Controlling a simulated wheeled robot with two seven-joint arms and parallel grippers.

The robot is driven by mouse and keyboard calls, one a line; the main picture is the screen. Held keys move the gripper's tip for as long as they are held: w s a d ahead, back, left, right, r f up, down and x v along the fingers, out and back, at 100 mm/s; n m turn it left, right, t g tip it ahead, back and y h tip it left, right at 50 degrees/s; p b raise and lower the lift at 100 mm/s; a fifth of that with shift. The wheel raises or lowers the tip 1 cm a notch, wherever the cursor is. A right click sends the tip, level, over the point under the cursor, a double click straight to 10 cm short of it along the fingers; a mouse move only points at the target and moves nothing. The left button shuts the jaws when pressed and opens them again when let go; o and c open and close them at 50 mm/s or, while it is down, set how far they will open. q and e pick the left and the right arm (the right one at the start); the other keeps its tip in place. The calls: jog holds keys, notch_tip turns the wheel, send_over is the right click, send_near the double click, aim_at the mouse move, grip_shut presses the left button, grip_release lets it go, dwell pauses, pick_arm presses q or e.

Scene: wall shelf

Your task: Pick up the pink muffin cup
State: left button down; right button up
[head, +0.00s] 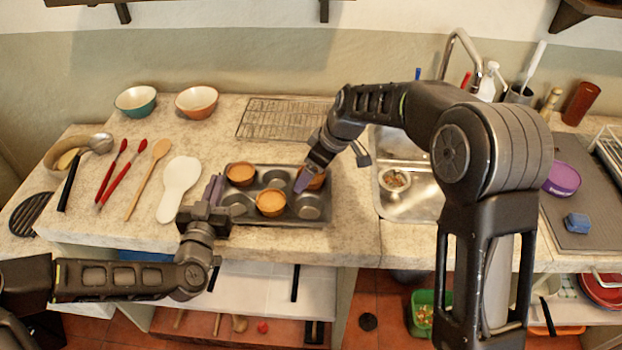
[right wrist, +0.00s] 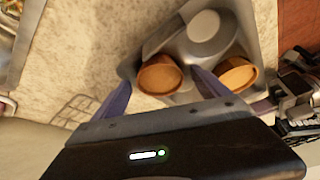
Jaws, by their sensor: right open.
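The muffin tin (head: 318,222) lies on the counter with orange-brown muffin cups in some wells. None looks clearly pink. One cup (head: 241,174) is at the back left and another (head: 270,203) at the front middle. A third (head: 317,181) at the back right is partly hidden by my right gripper (head: 303,178). In the right wrist view my right gripper (right wrist: 160,76) is open, with its purple fingers on either side of a muffin cup (right wrist: 161,73). I cannot tell whether they touch it. My left gripper (head: 214,190) is at the tin's left edge, its finger gap unclear.
A white spoon rest (head: 180,188), wooden spoon (head: 148,178) and red utensils (head: 118,181) lie left of the tin. Two bowls (head: 136,101) (head: 197,101) and a wire rack (head: 285,118) are behind. The sink (head: 410,205) is to the right.

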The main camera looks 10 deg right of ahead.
jog(key=shift+c, duration=0.3)
jog(key=c, duration=1.3)
jog(key=shift+c, duration=0.2)
jog(key=shift+r, duration=0.1)
notch_tip(320, 180, up, 10)
pick_arm(q)
jog(key=c, duration=1.6)
grip_release()
jog(key=shift+o, duration=0.2)
jog(key=shift+s, duration=0.1)
